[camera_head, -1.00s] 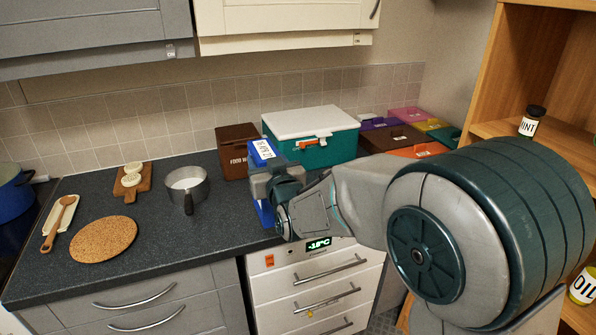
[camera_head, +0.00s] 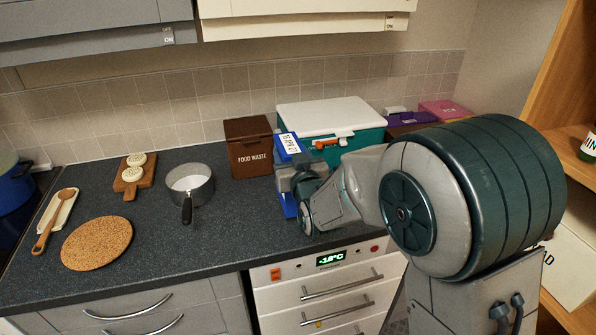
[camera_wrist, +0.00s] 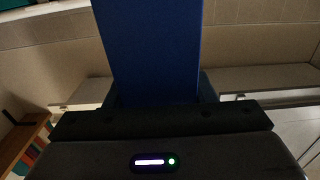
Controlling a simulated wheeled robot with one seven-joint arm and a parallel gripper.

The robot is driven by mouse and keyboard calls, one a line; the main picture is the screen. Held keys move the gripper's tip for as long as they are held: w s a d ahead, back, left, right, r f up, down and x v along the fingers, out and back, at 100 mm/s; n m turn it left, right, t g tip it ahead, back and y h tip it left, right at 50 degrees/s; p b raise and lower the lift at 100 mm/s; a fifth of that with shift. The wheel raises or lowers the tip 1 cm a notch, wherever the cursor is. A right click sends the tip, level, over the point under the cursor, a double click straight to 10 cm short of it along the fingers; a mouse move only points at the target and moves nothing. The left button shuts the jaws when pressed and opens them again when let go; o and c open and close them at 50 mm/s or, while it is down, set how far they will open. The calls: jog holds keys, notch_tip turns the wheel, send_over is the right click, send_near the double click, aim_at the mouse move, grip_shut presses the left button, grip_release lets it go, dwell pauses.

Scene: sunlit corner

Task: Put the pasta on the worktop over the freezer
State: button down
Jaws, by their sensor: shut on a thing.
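My gripper (camera_head: 284,181) is shut on a blue box with a white printed label (camera_head: 290,144), which I take for the pasta. The box is upright, with blue showing above and below the jaws. In the wrist view its plain blue face (camera_wrist: 152,50) rises between the jaws. The freezer (camera_head: 328,284) is the white drawer unit with a lit display reading about -18°C. The box shows over the dark worktop (camera_head: 235,225) near the freezer's left part. I cannot tell whether its bottom touches the worktop. The lettering is too small to read.
A brown food waste bin (camera_head: 249,158) and a teal box with a white lid (camera_head: 335,117) stand behind the gripper. A saucepan (camera_head: 190,185), a cork mat (camera_head: 97,243) and a wooden board (camera_head: 130,181) lie to the left. Worktop between pan and gripper is clear.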

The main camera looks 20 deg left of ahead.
notch_tip(320, 180, down, 6)
jog(key=shift+d+r+p, duration=0.1)
jog(key=shift+p, duration=0.35)
jog(key=shift+f+b, duration=0.4)
jog(key=shift+b, duration=0.2)
jog(key=c, duration=0.6)
grip_release()
jog(key=v, duration=0.4)
jog(key=b+v, duration=0.1)
jog(key=v, duration=0.3)
jog(key=b+v, duration=0.1)
jog(key=v, duration=0.3)
jog(key=shift+r, duration=0.25)
